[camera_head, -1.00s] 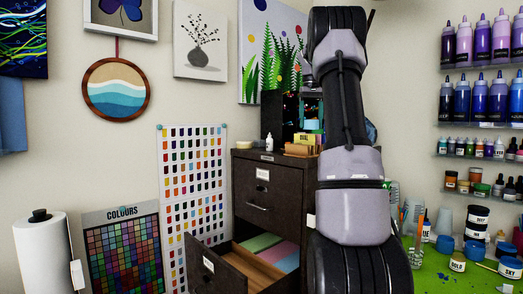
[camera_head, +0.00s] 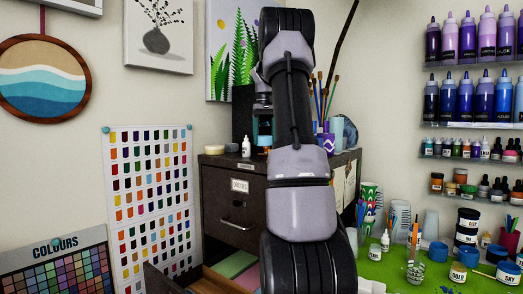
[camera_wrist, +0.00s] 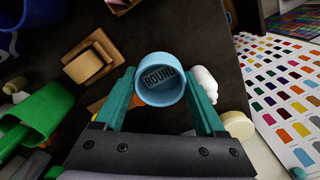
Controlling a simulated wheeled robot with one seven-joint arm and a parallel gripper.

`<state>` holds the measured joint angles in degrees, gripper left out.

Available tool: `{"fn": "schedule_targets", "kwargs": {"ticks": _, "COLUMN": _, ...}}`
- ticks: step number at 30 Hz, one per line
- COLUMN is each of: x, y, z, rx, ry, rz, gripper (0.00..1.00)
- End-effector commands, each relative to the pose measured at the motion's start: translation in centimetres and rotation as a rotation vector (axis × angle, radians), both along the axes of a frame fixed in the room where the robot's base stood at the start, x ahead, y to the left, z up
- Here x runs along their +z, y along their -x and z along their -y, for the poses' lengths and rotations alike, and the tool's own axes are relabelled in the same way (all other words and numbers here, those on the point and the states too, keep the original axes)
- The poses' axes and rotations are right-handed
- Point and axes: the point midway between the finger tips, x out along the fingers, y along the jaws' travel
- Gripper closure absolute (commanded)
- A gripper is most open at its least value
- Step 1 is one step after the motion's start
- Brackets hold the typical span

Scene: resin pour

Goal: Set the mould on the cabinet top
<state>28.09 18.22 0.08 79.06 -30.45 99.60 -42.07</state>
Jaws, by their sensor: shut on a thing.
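The mould (camera_wrist: 160,80) is a light blue round cup marked ROUND in the wrist view. My gripper (camera_wrist: 161,88) is shut on it, with one green finger on each side. The dark brown cabinet top (camera_wrist: 205,28) spreads beneath it. In the head view, the mould (camera_head: 265,141) shows as a small blue patch below my gripper (camera_head: 263,127), over the cabinet top (camera_head: 222,160). I cannot tell whether the mould touches the surface. My arm hides much of the cabinet's middle in the head view.
A white bottle (camera_wrist: 206,82) stands close beside the right finger, with a cream round piece (camera_wrist: 238,125) near it. A wooden block (camera_wrist: 84,66) and a green container (camera_wrist: 35,112) lie to the left. Brushes in a purple cup (camera_head: 326,142) stand on the cabinet. The lower drawer is open.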

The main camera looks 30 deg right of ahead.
Motion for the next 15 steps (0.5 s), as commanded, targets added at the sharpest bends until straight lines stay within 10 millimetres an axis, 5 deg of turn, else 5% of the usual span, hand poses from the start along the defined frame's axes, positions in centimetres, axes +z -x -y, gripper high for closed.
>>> {"fn": "schedule_targets", "kwargs": {"ticks": 9, "x": -3.8, "y": 0.0, "z": 0.0, "rx": -0.002, "ry": -0.001, "rz": 0.0, "gripper": 0.83}}
{"fn": "schedule_targets", "kwargs": {"ticks": 15, "x": -4.1, "y": 0.0, "z": 0.0, "rx": -0.001, "ry": 0.001, "rz": 0.002, "gripper": 0.83}}
